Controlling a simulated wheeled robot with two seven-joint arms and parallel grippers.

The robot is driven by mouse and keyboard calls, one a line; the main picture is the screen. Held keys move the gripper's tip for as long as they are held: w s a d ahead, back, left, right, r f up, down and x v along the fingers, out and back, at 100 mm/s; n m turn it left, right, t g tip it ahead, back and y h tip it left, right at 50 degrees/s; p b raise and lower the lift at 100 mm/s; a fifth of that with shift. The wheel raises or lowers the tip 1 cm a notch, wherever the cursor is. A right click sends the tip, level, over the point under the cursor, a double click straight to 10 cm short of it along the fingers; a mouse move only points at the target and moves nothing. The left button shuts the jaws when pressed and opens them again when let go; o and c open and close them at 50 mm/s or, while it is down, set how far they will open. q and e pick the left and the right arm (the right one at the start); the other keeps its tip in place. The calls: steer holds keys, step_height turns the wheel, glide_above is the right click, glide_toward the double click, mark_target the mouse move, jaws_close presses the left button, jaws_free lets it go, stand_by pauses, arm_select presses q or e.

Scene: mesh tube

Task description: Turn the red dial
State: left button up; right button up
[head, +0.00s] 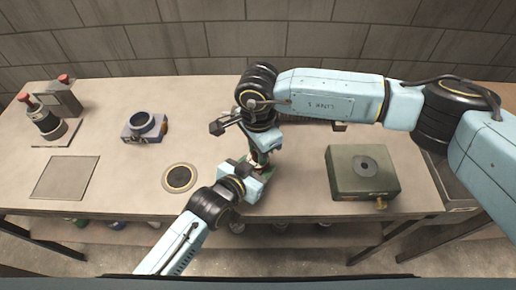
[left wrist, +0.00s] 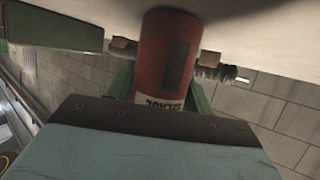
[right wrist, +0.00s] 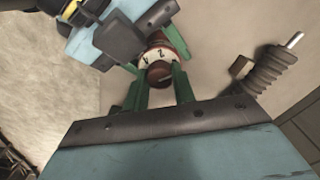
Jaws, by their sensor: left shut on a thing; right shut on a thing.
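A red cylindrical body (left wrist: 168,55) with a dark strip and a printed label sits between the green fingers of my left gripper (left wrist: 165,85), which is shut on it. In the right wrist view, a white ring with digits (right wrist: 157,57) and a reddish-brown dial (right wrist: 159,75) show between the green fingers of my right gripper (right wrist: 160,88), shut on the dial. In the head view, my right gripper (head: 260,155) points down from above and my left gripper (head: 256,172) reaches in from the front. The two hide most of the device there.
An olive box (head: 345,182) with a round dark centre stands on the table (head: 300,195) to the right. A blue-grey ring fixture (head: 145,127), a round dark pad (head: 180,178), a square plate (head: 65,177) and a device with red knobs (head: 48,122) are at left.

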arm_select(q)
steer(key=shift+f, duration=0.1)
stand_by(0.3)
arm_select(e)
steer(key=o, duration=1)
step_height(320, 180, up, 12)
arm_select(q)
steer(key=o, duration=1.1)
steer(key=shift+o, duration=0.2)
steer(key=shift+s+a, duration=0.1)
